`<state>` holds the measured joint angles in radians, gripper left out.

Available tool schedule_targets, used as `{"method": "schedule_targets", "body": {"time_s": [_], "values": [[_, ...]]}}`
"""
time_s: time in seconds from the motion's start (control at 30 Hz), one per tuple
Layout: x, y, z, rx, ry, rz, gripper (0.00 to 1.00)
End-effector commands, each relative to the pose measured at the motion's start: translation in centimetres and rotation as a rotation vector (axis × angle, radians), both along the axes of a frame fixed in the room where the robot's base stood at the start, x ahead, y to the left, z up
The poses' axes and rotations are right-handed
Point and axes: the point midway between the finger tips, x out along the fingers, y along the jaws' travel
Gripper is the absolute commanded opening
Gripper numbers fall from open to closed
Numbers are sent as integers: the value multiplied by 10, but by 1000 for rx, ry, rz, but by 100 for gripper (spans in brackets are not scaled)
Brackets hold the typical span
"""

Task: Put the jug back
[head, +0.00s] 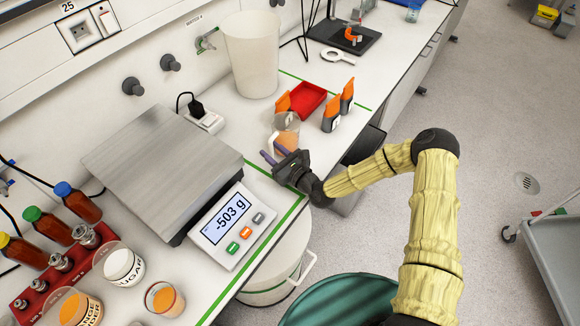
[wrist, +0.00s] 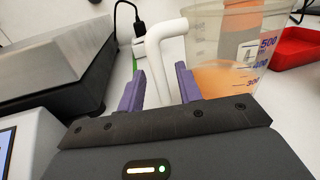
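The jug (head: 286,132) is a clear measuring jug with a white handle. It stands upright on the bench, right of the scale. In the wrist view, the jug (wrist: 228,52) shows purple marks of 300, 400 and 500 at the right, with an orange tint low inside. My gripper (head: 275,153) is open at the jug's handle side. In the wrist view, the white handle (wrist: 163,50) rises between the spread purple fingers of my gripper (wrist: 161,82), with gaps on both sides. The scale (head: 165,160) has an empty steel plate and reads -503 g.
Orange-topped items (head: 338,105) and a red tray (head: 306,98) stand just behind the jug. A large pale bucket (head: 250,55) is farther back. Bottles and sample cups (head: 165,299) crowd the front left.

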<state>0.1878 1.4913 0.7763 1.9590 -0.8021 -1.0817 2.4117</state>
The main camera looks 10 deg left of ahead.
Motion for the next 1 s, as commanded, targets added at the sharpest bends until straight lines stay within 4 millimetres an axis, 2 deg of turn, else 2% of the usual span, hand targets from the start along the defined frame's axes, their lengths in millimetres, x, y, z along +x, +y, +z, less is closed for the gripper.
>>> {"method": "schedule_targets", "body": {"time_s": [0.3, 0.5, 1.0], "values": [[-33, -52, -3, 2, 2, -2, 35], [-49, -74, -2, 1, 1, 0, 35], [-53, -78, 0, 0, 0, 1, 35]]}}
